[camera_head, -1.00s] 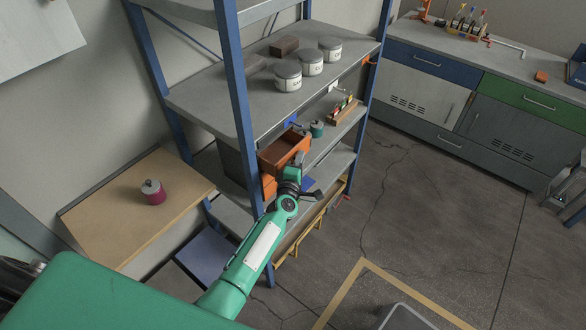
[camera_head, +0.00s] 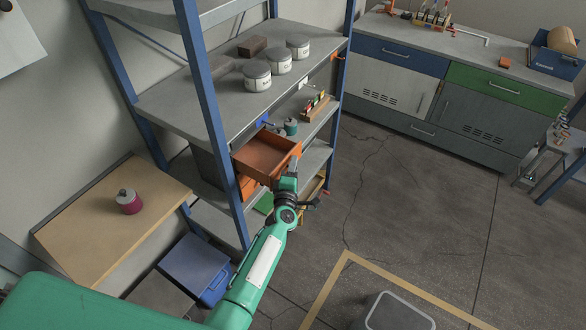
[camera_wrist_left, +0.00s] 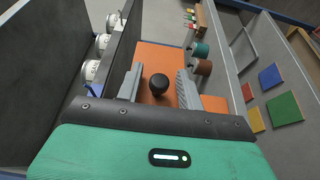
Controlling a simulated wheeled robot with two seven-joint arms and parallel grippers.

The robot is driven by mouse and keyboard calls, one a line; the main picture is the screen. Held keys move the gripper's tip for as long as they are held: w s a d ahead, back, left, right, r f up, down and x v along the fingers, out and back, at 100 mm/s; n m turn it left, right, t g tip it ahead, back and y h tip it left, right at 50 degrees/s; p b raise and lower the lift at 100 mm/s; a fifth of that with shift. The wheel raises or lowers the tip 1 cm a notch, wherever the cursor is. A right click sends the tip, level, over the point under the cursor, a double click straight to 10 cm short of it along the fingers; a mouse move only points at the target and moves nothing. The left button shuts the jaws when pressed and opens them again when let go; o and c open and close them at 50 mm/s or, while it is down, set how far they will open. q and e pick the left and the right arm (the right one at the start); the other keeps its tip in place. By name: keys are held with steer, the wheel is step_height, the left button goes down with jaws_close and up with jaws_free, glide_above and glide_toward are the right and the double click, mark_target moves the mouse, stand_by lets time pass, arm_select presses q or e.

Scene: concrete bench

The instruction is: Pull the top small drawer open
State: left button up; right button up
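The top small drawer (camera_head: 268,157) is an orange box on the middle level of the shelf rack, and it stands well out with its empty inside showing. Below it is another orange drawer front (camera_head: 247,187). My left gripper (camera_head: 290,180) is at the front of the top drawer. In the left wrist view the drawer's orange front (camera_wrist_left: 157,52) faces me, with a round black knob (camera_wrist_left: 158,84) on it. The left gripper's fingers (camera_wrist_left: 160,80) stand either side of the knob, with a visible gap on each side. My right gripper is out of view.
White labelled jars (camera_head: 257,76) and a brown block (camera_head: 252,47) stand on the shelf above. A teal canister (camera_head: 291,126) stands just right of the drawer. A blue rack post (camera_head: 212,125) stands close left of it. The floor (camera_head: 400,210) to the right is mostly clear.

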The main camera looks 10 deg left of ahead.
arm_select(q)
steer(key=shift+s, duration=0.4)
steer(key=s+p, duration=0.3)
steer(key=s, duration=1)
steer(key=shift+d, duration=0.35)
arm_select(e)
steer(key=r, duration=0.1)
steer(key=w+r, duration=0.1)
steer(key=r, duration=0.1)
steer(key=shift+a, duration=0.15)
